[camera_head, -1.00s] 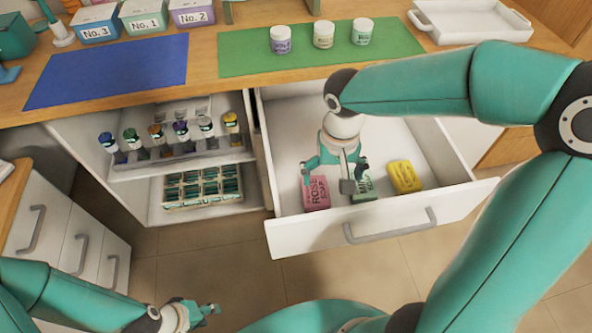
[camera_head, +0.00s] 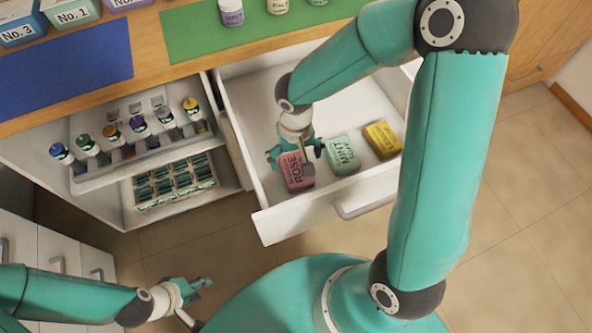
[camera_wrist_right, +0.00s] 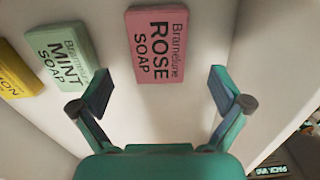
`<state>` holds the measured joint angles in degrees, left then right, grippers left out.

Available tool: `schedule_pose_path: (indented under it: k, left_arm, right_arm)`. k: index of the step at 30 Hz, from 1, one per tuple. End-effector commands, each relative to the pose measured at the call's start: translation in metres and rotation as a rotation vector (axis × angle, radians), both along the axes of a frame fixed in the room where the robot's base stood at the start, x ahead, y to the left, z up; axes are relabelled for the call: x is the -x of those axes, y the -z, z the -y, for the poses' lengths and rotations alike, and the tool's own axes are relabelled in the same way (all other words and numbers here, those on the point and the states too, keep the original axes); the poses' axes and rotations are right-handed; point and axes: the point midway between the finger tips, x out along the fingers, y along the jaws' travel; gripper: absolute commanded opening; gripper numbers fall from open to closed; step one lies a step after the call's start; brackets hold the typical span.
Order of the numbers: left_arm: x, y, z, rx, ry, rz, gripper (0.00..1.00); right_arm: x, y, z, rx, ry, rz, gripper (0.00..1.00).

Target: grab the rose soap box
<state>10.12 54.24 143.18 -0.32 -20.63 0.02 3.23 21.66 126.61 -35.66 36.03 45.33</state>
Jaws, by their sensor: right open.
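The pink rose soap box (camera_head: 297,174) lies in the open white drawer, the leftmost of three soap boxes. My right gripper (camera_head: 296,150) is just above it, at its far end, and covers part of it in the head view. In the right wrist view the rose soap box (camera_wrist_right: 157,46) lies ahead between the lines of the two spread fingers (camera_wrist_right: 159,92), not touched as far as I can tell. My right gripper is open and empty. My left gripper (camera_head: 205,300) is low at the bottom left, away from the drawer; its jaw state is unclear.
The green mint soap box (camera_head: 343,154) lies right of the rose box, then a yellow soap box (camera_head: 383,139). The drawer's front wall (camera_head: 290,219) and left wall (camera_head: 243,140) stand close. Several small bottles and a crate (camera_head: 174,181) fill the shelves at left.

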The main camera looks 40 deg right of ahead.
Motion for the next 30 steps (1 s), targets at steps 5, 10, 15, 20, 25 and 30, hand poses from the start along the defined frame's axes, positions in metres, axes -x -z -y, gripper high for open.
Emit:
schedule_pose_path:
  k: [5,10,15,20,25,30]
  left_arm:
    - [0.000,0.001,0.000,0.000,0.000,0.000,0.40]
    - [0.000,0.001,0.000,0.000,0.000,0.000,0.40]
    - [0.000,0.004,0.000,0.000,0.000,0.000,0.40]
    - [0.000,0.004,0.000,0.000,0.000,0.000,0.40]
    - [0.000,0.004,0.000,0.000,0.000,0.000,0.40]
    - [0.000,0.004,0.000,0.000,0.000,0.000,0.40]
  right_arm:
    - [0.000,0.010,0.000,-0.001,-0.001,-0.002,1.00]
    - [0.001,0.031,0.001,-0.002,-0.001,-0.005,1.00]
    - [0.000,0.053,0.001,-0.001,-0.002,-0.002,1.00]
    - [0.000,0.059,0.001,-0.001,-0.002,0.001,1.00]
    - [0.000,0.058,0.001,-0.001,-0.002,0.001,0.98]
    - [0.000,0.058,0.001,-0.001,-0.002,0.001,0.70]
